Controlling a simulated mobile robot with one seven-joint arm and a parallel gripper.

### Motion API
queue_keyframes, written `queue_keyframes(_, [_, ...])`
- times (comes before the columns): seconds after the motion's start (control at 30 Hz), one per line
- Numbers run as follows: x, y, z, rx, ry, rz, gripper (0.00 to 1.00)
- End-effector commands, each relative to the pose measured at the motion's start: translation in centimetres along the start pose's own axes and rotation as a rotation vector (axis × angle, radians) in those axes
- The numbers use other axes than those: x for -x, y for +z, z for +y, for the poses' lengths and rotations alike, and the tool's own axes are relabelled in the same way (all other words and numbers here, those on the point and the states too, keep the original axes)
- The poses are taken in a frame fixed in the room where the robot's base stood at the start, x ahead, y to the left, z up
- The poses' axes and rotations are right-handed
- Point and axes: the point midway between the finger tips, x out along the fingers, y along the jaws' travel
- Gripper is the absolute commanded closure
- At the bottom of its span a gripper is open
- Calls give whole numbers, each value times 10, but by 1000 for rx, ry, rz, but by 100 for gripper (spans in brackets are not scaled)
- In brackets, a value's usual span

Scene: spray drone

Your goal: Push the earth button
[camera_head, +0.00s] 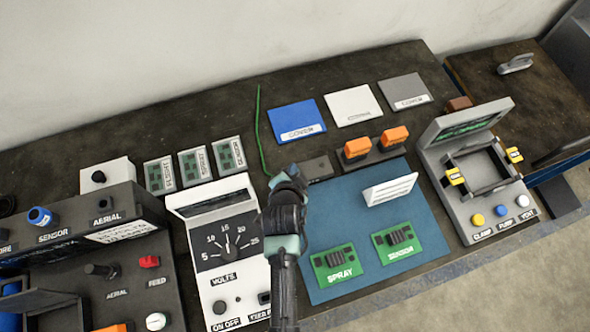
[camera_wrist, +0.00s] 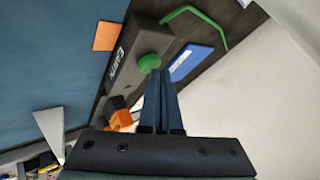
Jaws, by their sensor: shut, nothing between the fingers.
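The green earth button (camera_wrist: 150,61) sits on a dark box (camera_wrist: 128,63) with a white label that appears to read EARTH. In the head view the dark box (camera_head: 318,168) shows just right of my gripper (camera_head: 291,174), and the green button is hidden there. In the wrist view my gripper (camera_wrist: 160,72) is shut and empty, its two blue fingers together. The fingertips are right at the button's near edge and overlap it in the picture. I cannot tell whether they touch it.
A green bent rod (camera_head: 261,130) lies behind the gripper. A blue cover (camera_head: 294,115) and two orange blocks (camera_head: 358,147) are to the right. A white voltmeter box (camera_head: 225,245) stands left of my arm. A blue mat (camera_head: 340,215) with green boards lies to the right.

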Motion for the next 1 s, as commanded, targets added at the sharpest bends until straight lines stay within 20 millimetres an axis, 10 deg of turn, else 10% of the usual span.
queue_keyframes(1.0, [4,-3,-3,0,0,0,100])
